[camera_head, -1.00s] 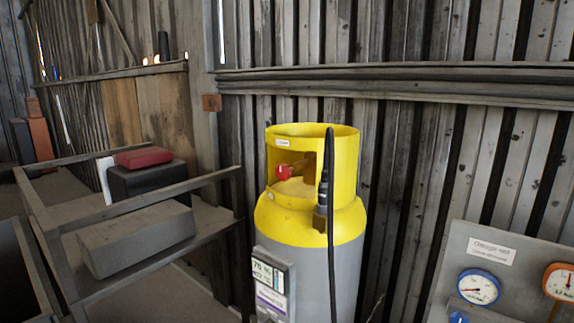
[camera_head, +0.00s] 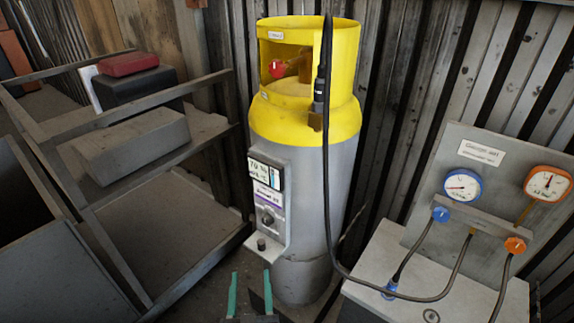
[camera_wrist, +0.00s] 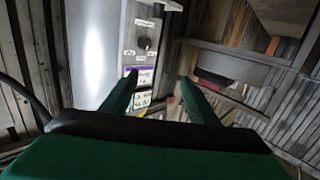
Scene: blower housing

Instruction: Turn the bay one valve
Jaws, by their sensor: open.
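A grey cylinder (camera_head: 298,205) with a yellow collar (camera_head: 308,110) stands upright. A red valve knob (camera_head: 277,69) shows inside the collar opening. A control box on its front has a display (camera_head: 266,173), a purple label and a round black knob (camera_head: 267,218). In the wrist view this black knob (camera_wrist: 145,43) lies beyond my fingertips. A blue knob (camera_head: 440,214) and an orange knob (camera_head: 515,244) sit under gauges at right. No legible marking shows which is the bay one valve. My gripper (camera_head: 251,282) is open and empty, low in front of the cylinder; its green fingers (camera_wrist: 158,92) touch nothing visible.
A metal rack (camera_head: 150,235) with a grey block (camera_head: 135,141), a black case and a red box stands left. The gauge panel (camera_head: 420,190) rises from a light bench at right. A black hose (camera_head: 327,190) runs from the collar to the panel. Corrugated wall behind.

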